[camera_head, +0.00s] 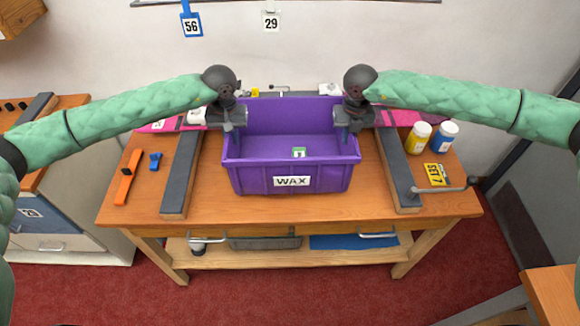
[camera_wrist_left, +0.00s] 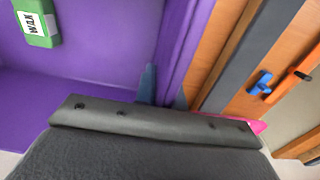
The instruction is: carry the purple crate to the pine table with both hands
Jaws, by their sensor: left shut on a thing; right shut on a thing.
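The purple crate (camera_head: 330,178) with a WAX label is on the wooden bench (camera_head: 270,212), upright, between two dark rails. Whether its base touches the bench is hard to tell. My left gripper (camera_head: 234,134) is shut on the crate's left wall, and my right gripper (camera_head: 345,133) is shut on its right wall. The left wrist view shows the left fingers (camera_wrist_left: 163,88) astride the purple wall (camera_wrist_left: 182,45). A small green block (camera_head: 299,152) lies inside the crate. A wooden surface (camera_head: 555,292) shows at the lower right; I cannot tell whether it is the pine table.
The dark rails (camera_head: 182,172) and (camera_head: 400,172) flank the crate. Orange (camera_head: 127,178) and blue (camera_head: 155,161) tools lie left. Two bottles (camera_head: 418,137) and (camera_head: 442,135) and a yellow tag (camera_head: 436,174) stand or lie right. Red floor (camera_head: 300,290) is open in front.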

